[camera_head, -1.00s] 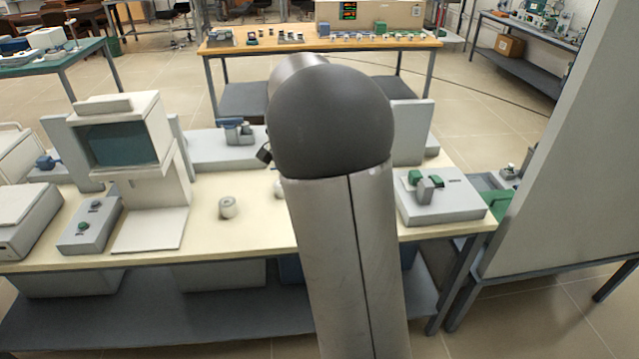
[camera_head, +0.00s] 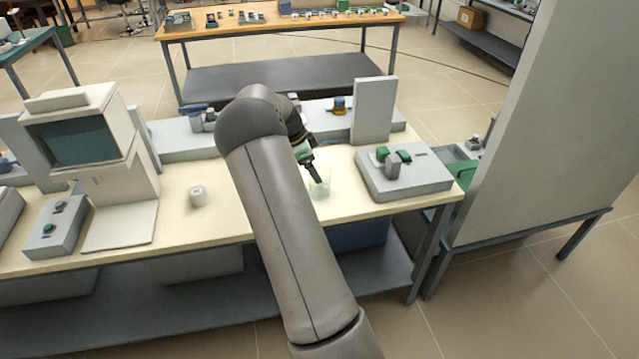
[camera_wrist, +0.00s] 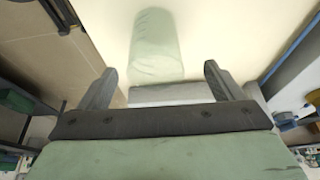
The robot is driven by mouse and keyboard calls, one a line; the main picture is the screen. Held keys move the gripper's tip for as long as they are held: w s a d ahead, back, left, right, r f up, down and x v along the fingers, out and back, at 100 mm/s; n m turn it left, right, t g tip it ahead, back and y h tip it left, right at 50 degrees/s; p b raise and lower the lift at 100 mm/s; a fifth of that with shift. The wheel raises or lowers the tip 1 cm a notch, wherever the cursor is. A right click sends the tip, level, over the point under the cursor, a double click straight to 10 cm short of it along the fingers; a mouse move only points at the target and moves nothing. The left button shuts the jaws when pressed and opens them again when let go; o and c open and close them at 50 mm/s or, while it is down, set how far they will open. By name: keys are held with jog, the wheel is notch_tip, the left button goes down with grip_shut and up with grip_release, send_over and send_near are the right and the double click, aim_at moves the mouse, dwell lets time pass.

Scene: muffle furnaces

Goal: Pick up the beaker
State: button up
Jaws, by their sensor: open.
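The beaker (camera_head: 320,187) is a clear, pale green glass vessel standing on the cream bench top (camera_head: 232,200). In the wrist view the beaker (camera_wrist: 155,47) lies ahead of the fingers, roughly centred between them and a little to the left. My gripper (camera_head: 311,178) is just above and beside the beaker in the head view. In the wrist view my gripper (camera_wrist: 158,75) has its two dark fingers spread wide, with nothing held between them. Whether a fingertip touches the glass cannot be told.
A grey device with green knobs (camera_head: 404,175) stands right of the beaker, with an upright grey panel (camera_head: 374,111) behind it. A small white cylinder (camera_head: 197,197) and a white furnace-like unit (camera_head: 80,140) stand left. The bench front between cylinder and beaker is partly hidden by my arm.

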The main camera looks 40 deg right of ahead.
jog(key=shift+a+p+x, duration=0.15)
jog(key=shift+p+x, duration=0.3)
jog(key=shift+x, duration=1.25)
jog(key=shift+a+p+x, duration=0.15)
jog(key=shift+p+x, duration=0.25)
jog(key=shift+x, duration=1.35)
jog(key=shift+s+f, duration=0.1)
jog(key=c, duration=1.1)
